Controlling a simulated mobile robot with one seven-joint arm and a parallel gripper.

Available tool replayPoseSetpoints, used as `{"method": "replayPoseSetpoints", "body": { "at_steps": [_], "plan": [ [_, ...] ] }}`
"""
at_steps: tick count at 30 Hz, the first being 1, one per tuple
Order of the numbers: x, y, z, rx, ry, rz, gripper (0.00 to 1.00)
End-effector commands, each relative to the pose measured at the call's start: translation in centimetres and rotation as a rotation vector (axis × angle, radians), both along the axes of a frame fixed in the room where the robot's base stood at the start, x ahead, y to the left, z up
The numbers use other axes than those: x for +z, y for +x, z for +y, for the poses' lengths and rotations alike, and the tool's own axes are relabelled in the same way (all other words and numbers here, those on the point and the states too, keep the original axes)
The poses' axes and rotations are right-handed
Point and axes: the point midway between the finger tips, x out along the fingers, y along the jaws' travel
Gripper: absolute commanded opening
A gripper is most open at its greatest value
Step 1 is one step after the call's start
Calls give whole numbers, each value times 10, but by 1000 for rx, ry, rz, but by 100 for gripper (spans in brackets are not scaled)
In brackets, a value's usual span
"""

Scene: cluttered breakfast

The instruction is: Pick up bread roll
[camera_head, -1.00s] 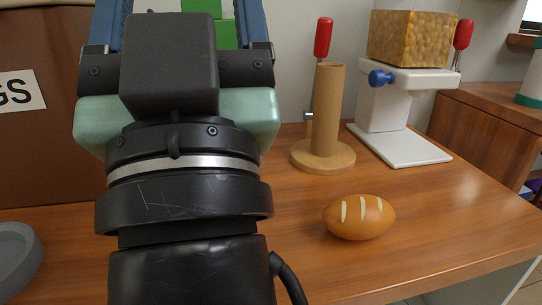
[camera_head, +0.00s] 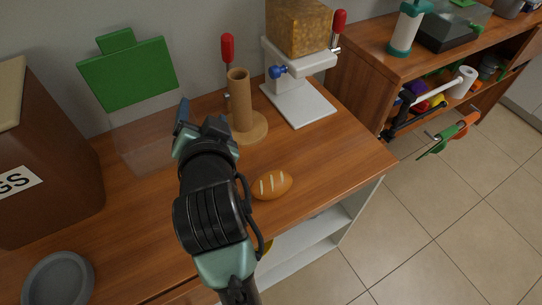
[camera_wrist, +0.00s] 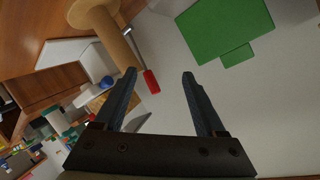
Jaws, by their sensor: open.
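The bread roll (camera_head: 272,185) is a brown oval with pale slashes across its top. In the head view it lies on the wooden counter (camera_head: 330,160), just right of my arm and near the counter's front edge. My gripper is at the far end of the arm in the head view (camera_head: 182,112), up and to the left of the roll and apart from it. In the wrist view its two blue fingers (camera_wrist: 157,82) are spread with nothing between them. The roll does not show in the wrist view.
A wooden paper-roll stand (camera_head: 240,105) with a red-handled rod stands behind the roll. A white dispenser (camera_head: 298,100) is to its right. A brown box (camera_head: 45,150) and grey bowl (camera_head: 58,280) are on the left. A green board (camera_head: 128,75) is at the wall.

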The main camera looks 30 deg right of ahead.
Motion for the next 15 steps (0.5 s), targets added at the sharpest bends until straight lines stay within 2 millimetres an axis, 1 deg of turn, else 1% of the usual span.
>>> {"method": "replayPoseSetpoints", "body": {
  "at_steps": [1,5,8,15],
  "plan": [
    [9,-5,-5,-27,35,52,72],
    [-4,-22,-15,-103,130,168,72],
    [-13,-40,-22,-171,199,255,72],
    [-30,-94,-33,-353,344,449,72]
  ]
}}
